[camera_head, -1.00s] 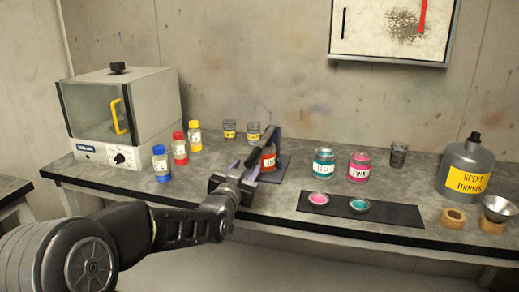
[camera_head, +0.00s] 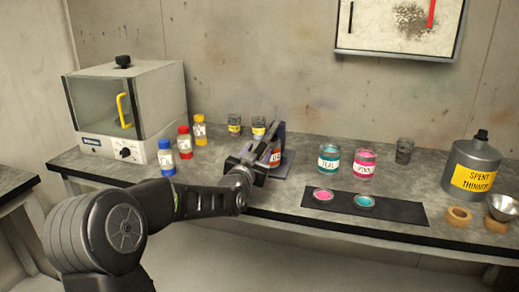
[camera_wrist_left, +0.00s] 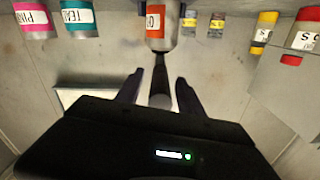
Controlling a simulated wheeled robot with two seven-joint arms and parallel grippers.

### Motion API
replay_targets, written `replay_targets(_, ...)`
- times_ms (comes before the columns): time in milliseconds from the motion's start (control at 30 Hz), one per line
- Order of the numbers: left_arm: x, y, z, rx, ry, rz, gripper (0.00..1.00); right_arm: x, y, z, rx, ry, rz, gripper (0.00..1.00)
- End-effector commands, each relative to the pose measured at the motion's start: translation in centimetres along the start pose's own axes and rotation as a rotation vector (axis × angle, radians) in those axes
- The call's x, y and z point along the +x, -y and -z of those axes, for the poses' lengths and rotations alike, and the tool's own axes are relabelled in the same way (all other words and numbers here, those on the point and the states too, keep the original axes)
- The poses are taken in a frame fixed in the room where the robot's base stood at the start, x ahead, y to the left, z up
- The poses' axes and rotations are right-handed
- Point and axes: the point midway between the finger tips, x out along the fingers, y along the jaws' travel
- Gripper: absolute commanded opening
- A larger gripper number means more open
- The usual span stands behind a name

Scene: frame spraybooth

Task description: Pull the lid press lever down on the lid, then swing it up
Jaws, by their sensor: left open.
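The lid press has a dark upright post (camera_head: 280,136) and a dark lever (camera_head: 266,143), partly hidden by my gripper. A jar with a red-orange label (camera_head: 275,158) stands at the press; it also shows at the top of the left wrist view (camera_wrist_left: 155,22). My left gripper (camera_head: 254,156) is in front of the press. In the left wrist view the lever (camera_wrist_left: 160,72) runs between the two open fingers (camera_wrist_left: 158,86), with a gap on each side. The jar's lid is hidden. My right gripper is out of view.
Blue, red and yellow-capped bottles (camera_head: 183,143) and a glass-fronted cabinet (camera_head: 125,110) stand left. Teal (camera_head: 329,159) and pink (camera_head: 364,165) jars stand right, behind a dark mat (camera_head: 395,210) with two lids. A thinner can (camera_head: 471,167) is far right.

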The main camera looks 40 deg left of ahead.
Motion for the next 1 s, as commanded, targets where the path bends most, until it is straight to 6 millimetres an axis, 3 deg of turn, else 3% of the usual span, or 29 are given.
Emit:
replay_targets(133,1.35,0.0,-0.01,-0.002,0.001,0.0,0.45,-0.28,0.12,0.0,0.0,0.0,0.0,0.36)
replay_targets(433,1.57,0.01,-0.01,-0.001,0.0,0.001,0.45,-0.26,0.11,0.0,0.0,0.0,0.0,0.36)
replay_targets(1000,1.55,0.0,-0.01,-0.001,0.0,0.0,0.0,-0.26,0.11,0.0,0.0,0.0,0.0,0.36)
